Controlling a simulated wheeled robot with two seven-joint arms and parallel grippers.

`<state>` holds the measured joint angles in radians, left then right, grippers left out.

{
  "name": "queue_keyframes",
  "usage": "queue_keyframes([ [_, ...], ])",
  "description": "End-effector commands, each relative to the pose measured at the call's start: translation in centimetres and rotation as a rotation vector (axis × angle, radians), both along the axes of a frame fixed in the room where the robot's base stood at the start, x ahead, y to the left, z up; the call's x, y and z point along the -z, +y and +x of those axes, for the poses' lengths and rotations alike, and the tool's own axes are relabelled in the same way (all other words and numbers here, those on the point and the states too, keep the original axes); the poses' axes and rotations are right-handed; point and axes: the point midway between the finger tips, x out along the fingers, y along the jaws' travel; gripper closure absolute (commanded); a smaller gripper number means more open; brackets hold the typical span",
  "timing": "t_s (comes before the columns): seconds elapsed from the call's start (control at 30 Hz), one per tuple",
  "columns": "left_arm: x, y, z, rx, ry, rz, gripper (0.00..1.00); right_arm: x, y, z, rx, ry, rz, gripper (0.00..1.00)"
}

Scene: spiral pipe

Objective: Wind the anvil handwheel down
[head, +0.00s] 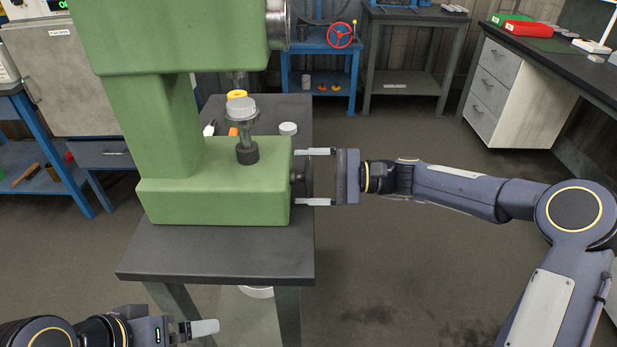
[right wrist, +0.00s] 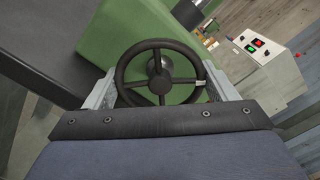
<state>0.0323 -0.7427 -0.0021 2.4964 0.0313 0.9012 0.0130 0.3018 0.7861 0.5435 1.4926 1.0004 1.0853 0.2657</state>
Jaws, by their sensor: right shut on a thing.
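The green press or tester (head: 215,180) stands on a dark-topped stand. A black four-spoke handwheel (right wrist: 160,86) sits on its right side; in the head view the wheel (head: 308,178) shows edge-on. My right gripper (head: 314,177) faces that side from the right, its fingers spanning the wheel. In the right wrist view the fingers lie at the wheel's left and right rim, shut on it. The anvil post (head: 247,152) rises from the green base, with a pale disc (head: 241,106) at its top. My left gripper (head: 204,328) is low at the left, away from the machine; its opening is unclear.
The stand's dark top (head: 215,255) is bare in front of the machine. A white round piece (head: 288,128) lies behind the base. A control box (right wrist: 258,45) with green and red buttons shows in the right wrist view. The floor right of the stand is clear.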

Motion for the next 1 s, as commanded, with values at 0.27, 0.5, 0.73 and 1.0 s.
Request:
queue_keyframes([
  [0.27, 0.0, 0.0, 0.0, 0.0, 0.0, 0.0, 0.0, 0.1, 0.0, 0.0, 0.0, 0.001, -0.001, 0.13],
  [0.5, 0.0, 0.0, 0.0, 0.0, 0.0, 0.0, 0.0, 0.1, 0.0, 0.0, -0.001, 0.002, -0.003, 0.0],
  [0.73, 0.0, 0.0, 0.0, 0.0, 0.0, 0.0, 0.0, 0.2, 0.0, -0.1, -0.002, 0.004, -0.004, 0.0],
  [1.0, -2.5, 0.0, 0.0, 0.0, 0.0, 0.0, 0.0, -0.5, 0.0, -0.1, -0.003, 0.164, -0.004, 0.0],
])
